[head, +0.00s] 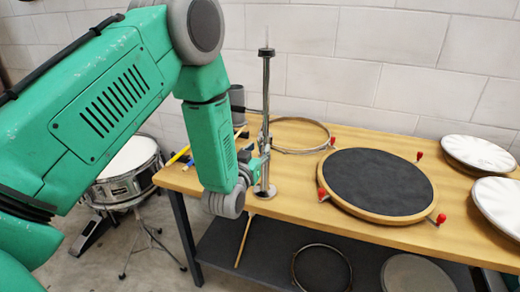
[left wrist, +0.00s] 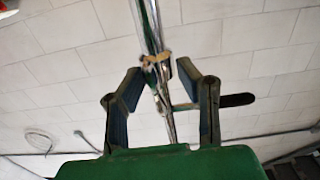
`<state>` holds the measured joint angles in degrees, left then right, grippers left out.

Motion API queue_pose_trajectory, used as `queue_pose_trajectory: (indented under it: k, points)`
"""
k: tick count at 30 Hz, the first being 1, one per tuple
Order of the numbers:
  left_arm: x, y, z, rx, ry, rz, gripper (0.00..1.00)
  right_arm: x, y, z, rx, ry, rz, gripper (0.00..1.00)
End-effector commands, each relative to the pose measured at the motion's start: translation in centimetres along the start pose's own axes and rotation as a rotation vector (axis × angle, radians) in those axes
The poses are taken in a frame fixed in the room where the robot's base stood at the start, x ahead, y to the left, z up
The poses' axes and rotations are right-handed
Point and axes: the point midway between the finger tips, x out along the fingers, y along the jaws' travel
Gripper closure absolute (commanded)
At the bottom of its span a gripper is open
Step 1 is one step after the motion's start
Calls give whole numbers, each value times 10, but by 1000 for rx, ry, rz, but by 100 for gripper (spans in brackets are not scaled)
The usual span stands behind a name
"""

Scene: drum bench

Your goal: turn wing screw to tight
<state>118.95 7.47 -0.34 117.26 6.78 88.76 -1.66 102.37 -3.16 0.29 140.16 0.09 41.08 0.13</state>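A chrome stand (head: 265,120) rises upright from a round base on the wooden bench. Its rod (left wrist: 153,28) also shows in the left wrist view. A small tan piece (left wrist: 157,60), perhaps the wing screw, sits on the rod there; its shape is blurred. My left gripper (head: 257,160) is beside the stand, low on its rod, and partly hidden by my wrist in the head view. In the left wrist view the fingers of my left gripper (left wrist: 160,72) stand apart, with the rod and tan piece between or just beyond their tips. My right gripper is not in view.
The bench (head: 290,205) carries a black practice pad (head: 376,182) with red-tipped clamps, a thin hoop (head: 298,122), a grey cylinder (head: 237,103) and pale drumheads (head: 478,153) at right. A snare drum (head: 128,172) stands left on the floor. A brick wall is behind.

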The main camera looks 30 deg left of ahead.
Motion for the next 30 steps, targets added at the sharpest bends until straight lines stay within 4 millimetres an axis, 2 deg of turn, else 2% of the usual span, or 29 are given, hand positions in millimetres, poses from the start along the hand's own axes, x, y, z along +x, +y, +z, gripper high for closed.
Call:
queue_pose_trajectory:
  k: [5,12,18,23,30]
  points:
    - [-24,2,0,2,-4,2,70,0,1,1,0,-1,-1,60]
    - [-74,-1,4,1,-11,0,70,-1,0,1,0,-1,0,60]
    - [-104,-2,6,-2,-13,0,70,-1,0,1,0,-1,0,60]
    - [-113,-2,6,-2,-12,0,70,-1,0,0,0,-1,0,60]
    - [-114,-2,6,-1,-11,0,70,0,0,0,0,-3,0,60]
